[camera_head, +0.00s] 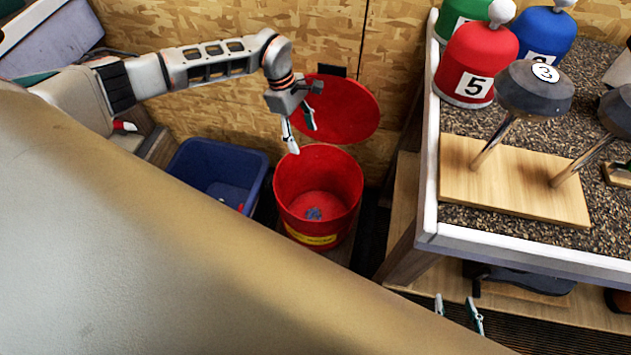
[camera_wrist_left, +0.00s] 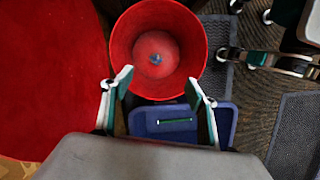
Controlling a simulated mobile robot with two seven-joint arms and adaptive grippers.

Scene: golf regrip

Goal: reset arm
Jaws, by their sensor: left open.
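My left gripper (camera_head: 301,137) hangs above and at the back edge of an open red bin (camera_head: 345,210) in the head view. Its two fingers are apart with nothing between them. In the left wrist view the open left fingers (camera_wrist_left: 159,80) frame the lower part of the red bin (camera_wrist_left: 120,48), and a small bluish item (camera_wrist_left: 155,59) lies on its bottom. My right gripper (camera_head: 457,305) shows only by its fingertips at the bottom edge of the head view. They are apart with nothing seen between them; the rest is hidden.
A round red lid (camera_head: 345,108) stands behind the bin. A blue tub (camera_head: 217,172) is left of it. At right, a white-edged table (camera_head: 432,180) carries numbered red, green and blue covers and club heads on a wooden board (camera_head: 510,185). A plywood wall closes the back.

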